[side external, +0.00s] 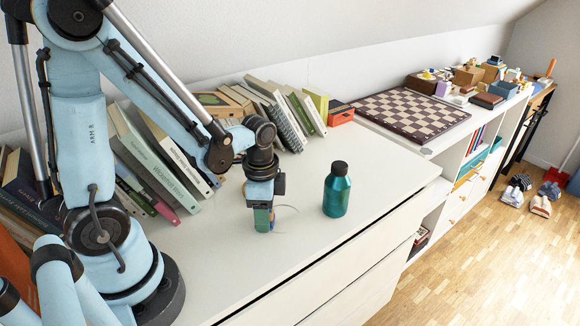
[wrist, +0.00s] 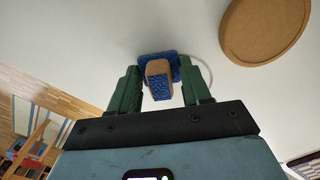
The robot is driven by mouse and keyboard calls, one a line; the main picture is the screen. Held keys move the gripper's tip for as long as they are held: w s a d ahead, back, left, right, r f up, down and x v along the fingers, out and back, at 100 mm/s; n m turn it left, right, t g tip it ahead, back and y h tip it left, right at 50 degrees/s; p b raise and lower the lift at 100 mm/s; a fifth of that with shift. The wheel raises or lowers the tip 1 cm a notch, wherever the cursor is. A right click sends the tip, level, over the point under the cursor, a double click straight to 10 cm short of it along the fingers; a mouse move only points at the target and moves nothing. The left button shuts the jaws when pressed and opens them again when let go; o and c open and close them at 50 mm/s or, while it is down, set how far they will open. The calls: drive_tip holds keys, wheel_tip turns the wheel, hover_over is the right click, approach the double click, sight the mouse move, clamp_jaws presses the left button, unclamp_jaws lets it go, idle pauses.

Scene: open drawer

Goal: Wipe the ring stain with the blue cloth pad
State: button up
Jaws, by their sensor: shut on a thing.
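The blue cloth pad (wrist: 172,60) has a tan grip block (wrist: 158,68) on it and sits between my gripper's green fingers in the wrist view. My gripper (side external: 264,220) is shut on the pad's grip, pointing down close to the white top. In the side view the fingers hide most of the pad, with a little blue (side external: 272,214) showing. The ring stain (side external: 290,207) is a thin pale grey arc just right of my fingers; it also curves beside the pad in the wrist view (wrist: 212,62). The pad overlaps part of the ring. I cannot tell if it presses the surface.
A teal bottle (side external: 337,192) with a black cap stands upright right of the ring. A round tan disc (wrist: 266,30) shows in the wrist view. Books (side external: 160,160) line the wall behind, and a chessboard (side external: 412,112) lies beyond. The white top's front edge is to the right.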

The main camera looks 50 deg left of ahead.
drive_tip(key=shift+r, duration=3.9)
drive_tip(key=shift+d, duration=0.1)
